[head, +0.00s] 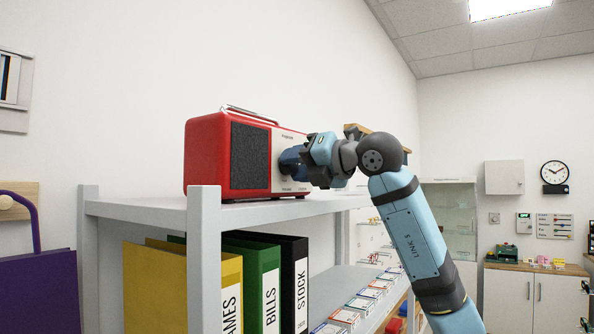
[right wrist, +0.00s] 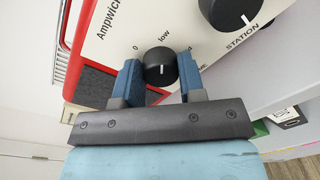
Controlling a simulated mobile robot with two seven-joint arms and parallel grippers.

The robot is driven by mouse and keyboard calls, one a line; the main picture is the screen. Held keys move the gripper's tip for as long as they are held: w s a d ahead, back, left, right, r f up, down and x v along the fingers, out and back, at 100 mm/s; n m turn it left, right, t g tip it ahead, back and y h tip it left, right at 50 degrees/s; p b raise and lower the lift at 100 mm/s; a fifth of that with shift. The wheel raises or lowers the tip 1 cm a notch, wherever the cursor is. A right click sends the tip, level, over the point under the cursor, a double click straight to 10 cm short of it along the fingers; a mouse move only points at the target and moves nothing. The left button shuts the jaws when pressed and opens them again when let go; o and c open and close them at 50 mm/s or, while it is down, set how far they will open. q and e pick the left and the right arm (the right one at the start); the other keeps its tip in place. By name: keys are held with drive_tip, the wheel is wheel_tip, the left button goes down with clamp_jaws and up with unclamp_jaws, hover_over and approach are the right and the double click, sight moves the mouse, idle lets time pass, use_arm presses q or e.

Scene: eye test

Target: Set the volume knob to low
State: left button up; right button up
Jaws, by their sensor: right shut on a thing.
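A red radio (head: 212,155) with a dark speaker grille and pale front panel stands on the grey shelf's top board. My right gripper (head: 292,162) is at that panel and hides the knobs in the head view. In the right wrist view, the black volume knob (right wrist: 158,62) sits between the two blue fingers of my right gripper (right wrist: 161,78), which is shut on it. The marks "0", "low" and a partly hidden third surround the knob. Its short white line runs roughly up-down in the picture, about in line with "low"; which end points is unclear. My left gripper is out of view.
A black station knob (right wrist: 228,12) is close to the right finger. The grey shelf (head: 150,207) holds yellow, green (head: 255,270) and black binders below the radio. A purple object (head: 35,280) stands at the left. A white cabinet (head: 533,297) is at the far right.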

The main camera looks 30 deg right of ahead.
drive_tip(key=shift+m, duration=0.5)
drive_tip(key=shift+r, duration=0.1)
drive_tip(key=o, duration=0.9)
